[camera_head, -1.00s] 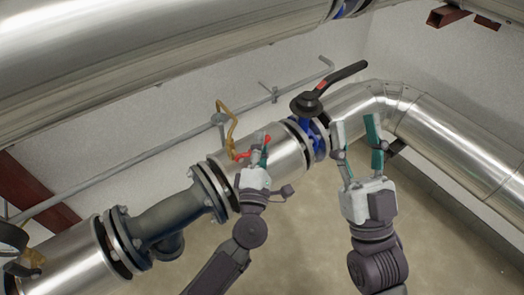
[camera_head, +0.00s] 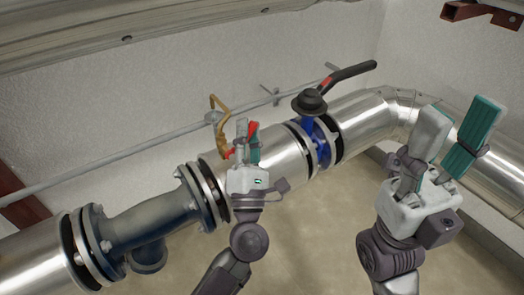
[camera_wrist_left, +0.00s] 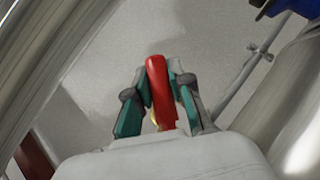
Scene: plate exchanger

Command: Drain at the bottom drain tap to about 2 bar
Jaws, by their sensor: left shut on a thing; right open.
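The drain tap has a red handle (camera_head: 253,130) and a bent brass pipe (camera_head: 216,112) on the silver pipe. My left gripper (camera_head: 248,140) is shut on the red handle, which stands between its green-padded fingers in the left wrist view (camera_wrist_left: 158,90). The tap's body is mostly hidden behind the gripper. My right gripper (camera_head: 458,133) is open and empty at the right, apart from the pipes. No pressure gauge reading can be seen.
A blue valve (camera_head: 309,140) with a black lever (camera_head: 347,74) sits on the silver pipe (camera_head: 275,153) right of the tap. A thin grey conduit (camera_head: 110,160) runs along the wall. The floor (camera_head: 310,240) is clear.

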